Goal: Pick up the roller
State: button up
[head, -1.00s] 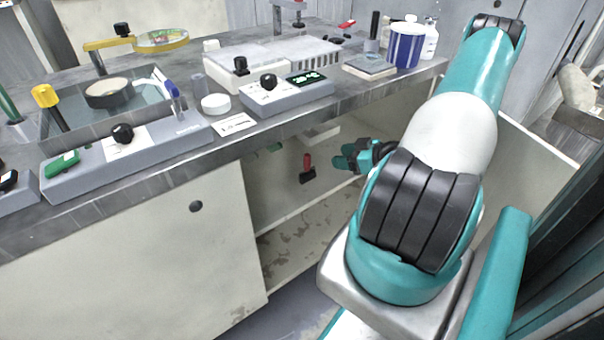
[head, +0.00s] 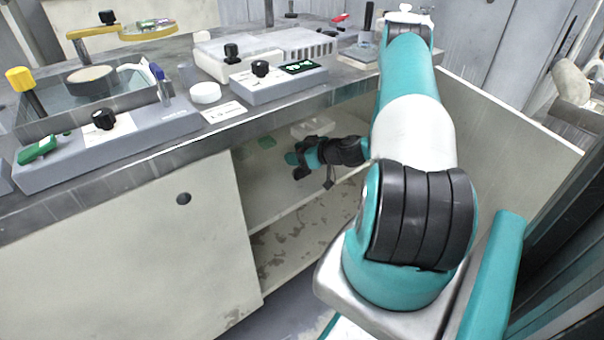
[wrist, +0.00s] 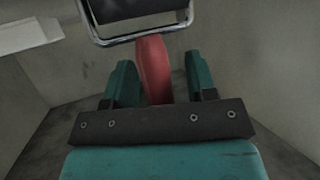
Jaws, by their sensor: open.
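The roller has a red handle (wrist: 153,68), a bent metal frame and a dark roller head (wrist: 140,10) at the top of the wrist view. My gripper (wrist: 154,80) is open, with its teal fingers on either side of the red handle. I see a gap between the handle and the right finger; on the left it is narrower. In the head view my gripper (head: 298,160) is inside the open cupboard under the bench. There the gripper hides most of the roller, and a small dark part shows below it.
The cupboard's shelf (head: 285,222) and the bench top's edge (head: 225,125) lie close around my arm. A cupboard panel (head: 510,120) stands to the right of my arm.

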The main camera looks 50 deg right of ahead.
grip_shut()
jog(key=shift+r, duration=0.1)
